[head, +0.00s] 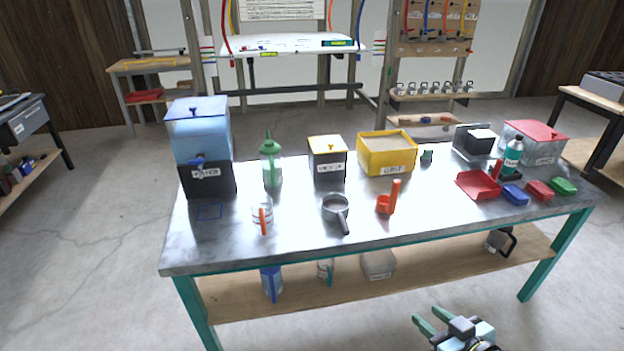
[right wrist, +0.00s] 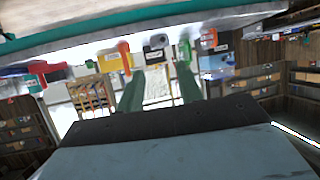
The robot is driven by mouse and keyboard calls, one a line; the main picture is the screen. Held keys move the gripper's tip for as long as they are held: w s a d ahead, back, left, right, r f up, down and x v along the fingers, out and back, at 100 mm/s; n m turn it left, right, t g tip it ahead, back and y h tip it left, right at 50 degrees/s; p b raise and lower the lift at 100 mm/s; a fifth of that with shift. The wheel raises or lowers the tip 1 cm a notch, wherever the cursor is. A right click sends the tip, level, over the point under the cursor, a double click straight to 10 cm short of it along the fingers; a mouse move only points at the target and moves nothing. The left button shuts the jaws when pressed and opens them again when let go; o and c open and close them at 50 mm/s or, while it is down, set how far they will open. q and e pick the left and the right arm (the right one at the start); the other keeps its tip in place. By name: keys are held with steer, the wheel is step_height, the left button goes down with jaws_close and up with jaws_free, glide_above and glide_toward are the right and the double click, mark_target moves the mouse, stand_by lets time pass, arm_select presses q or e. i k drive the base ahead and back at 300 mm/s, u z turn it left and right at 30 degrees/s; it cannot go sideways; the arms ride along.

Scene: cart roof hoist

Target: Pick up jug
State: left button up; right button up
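A clear jug with an orange handle (head: 262,218) stands near the front left of the metal table. On the wooden lower shelf are a blue-handled jug (head: 271,282), a small clear jug with a green handle (head: 326,268) and a dark-handled container (head: 500,240) at the far right. The frames do not show which jug the task means. My right gripper (head: 431,319) is in front of the table at the lower right, its green fingers apart and empty. The fingers also show apart in the right wrist view (right wrist: 159,90). My left gripper is not in view.
The table top (head: 300,237) holds a blue water dispenser (head: 203,130), green bottle (head: 271,160), yellow grit bin (head: 388,153), grey pan (head: 336,210), orange scoop (head: 387,203) and red dustpan (head: 478,185). Floor in front is clear.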

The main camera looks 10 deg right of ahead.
mark_target(270, 154)
steer(key=k, duration=0.35)
steer(key=z, duration=1.3)
steer(key=i, duration=2.65)
steer(key=u, duration=3.5)
steer(key=i, duration=0.45)
steer(key=u, duration=0.05)
